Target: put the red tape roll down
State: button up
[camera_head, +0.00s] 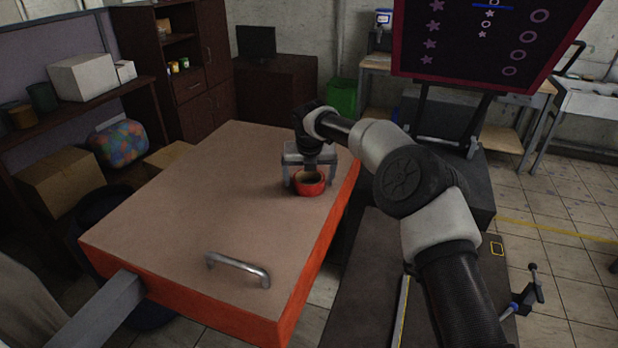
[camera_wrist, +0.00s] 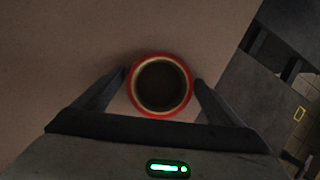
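The red tape roll (camera_head: 309,188) is a short red ring with a pale inner rim and a dark hole. It lies flat, hole up, at or just above the top of the brown board, toward its far right side. My gripper (camera_head: 310,182) points straight down over it, one finger on each side. In the wrist view the roll (camera_wrist: 133,98) sits between the two fingertips (camera_wrist: 160,78), which appear to press its outer sides. Any thin gap under the roll is too small to tell.
The brown board (camera_head: 190,190) has orange-red sides and a metal handle (camera_head: 239,268) near its front edge. Most of its top is bare. A dark machine with a red-framed panel (camera_head: 480,45) stands at the right. Shelves with boxes (camera_head: 85,76) are at the left.

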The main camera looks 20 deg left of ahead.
jog(key=b+v, duration=0.1)
jog(key=v, duration=1.1)
jog(key=shift+r, duration=0.15)
jog(key=shift+r, duration=0.1)
jog(key=s+d+r+m+h, duration=0.1)
jog(key=s+d+r+m, duration=0.4)
jog(key=d, duration=0.3)
jog(key=s+d+r+m+t+h, duration=0.1)
jog(key=s+d+r+m, duration=0.35)
jog(key=d+m, duration=0.4)
jog(key=s+d+r+m+h, duration=0.1)
jog(key=s+d+r+m, duration=0.4)
jog(key=d, duration=0.4)
jog(key=s+d+f+m, duration=0.3)
jog(key=s+d+m, duration=0.4)
jog(key=s+m, duration=0.3)
jog(key=s+d+f+m+y, duration=0.1)
jog(key=s+d+f+m, duration=0.3)
jog(key=s+d+m, duration=0.3)
jog(key=s+m, duration=0.4)
jog(key=m, duration=0.1)
jog(key=shift+s+d, duration=0.15)
jog(key=shift+d, duration=0.25)
